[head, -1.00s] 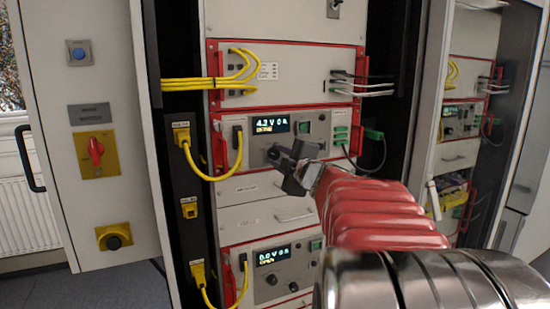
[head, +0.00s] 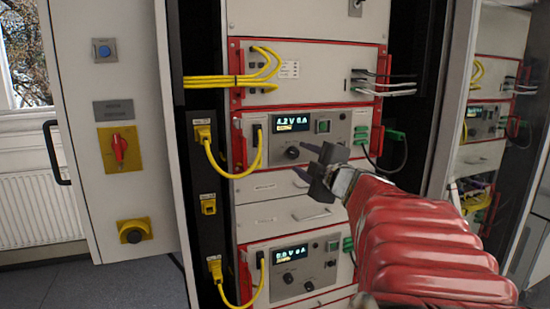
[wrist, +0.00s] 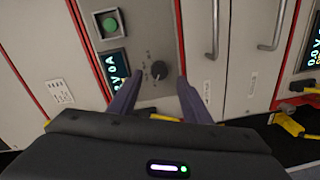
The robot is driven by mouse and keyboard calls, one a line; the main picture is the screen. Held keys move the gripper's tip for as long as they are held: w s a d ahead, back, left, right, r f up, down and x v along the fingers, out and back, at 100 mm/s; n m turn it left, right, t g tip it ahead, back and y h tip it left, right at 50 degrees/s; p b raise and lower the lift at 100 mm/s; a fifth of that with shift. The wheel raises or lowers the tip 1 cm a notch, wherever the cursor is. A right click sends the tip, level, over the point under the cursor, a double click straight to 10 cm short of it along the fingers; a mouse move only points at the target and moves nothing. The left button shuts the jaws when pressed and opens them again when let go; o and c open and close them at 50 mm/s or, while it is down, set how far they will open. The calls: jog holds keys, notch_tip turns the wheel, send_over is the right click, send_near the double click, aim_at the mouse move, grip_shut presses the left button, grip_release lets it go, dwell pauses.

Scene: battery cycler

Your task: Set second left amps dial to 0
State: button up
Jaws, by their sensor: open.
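The upper left cycler unit has a display (head: 291,123) that seems to read 4.2 V 0 A. A dark dial (head: 292,153) shows below it in the head view. My gripper (head: 306,160) is open in front of the panel to its right and hides part of it. In the wrist view, a dark dial (wrist: 159,70) with markings around it lies between the fingers of my gripper (wrist: 159,80), with space on both sides. Contact is not visible. The marked dial's setting is too small to read.
A green button (head: 323,126) sits beside the display. A yellow cable (head: 214,166) loops at left, and green plugs (head: 394,137) stick out at right. A lower unit (head: 288,253) has its own display and dials. Drawer handles (wrist: 272,25) lie beside my fingers.

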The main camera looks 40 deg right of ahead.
jog(key=v, duration=0.9)
jog(key=shift+s, duration=0.35)
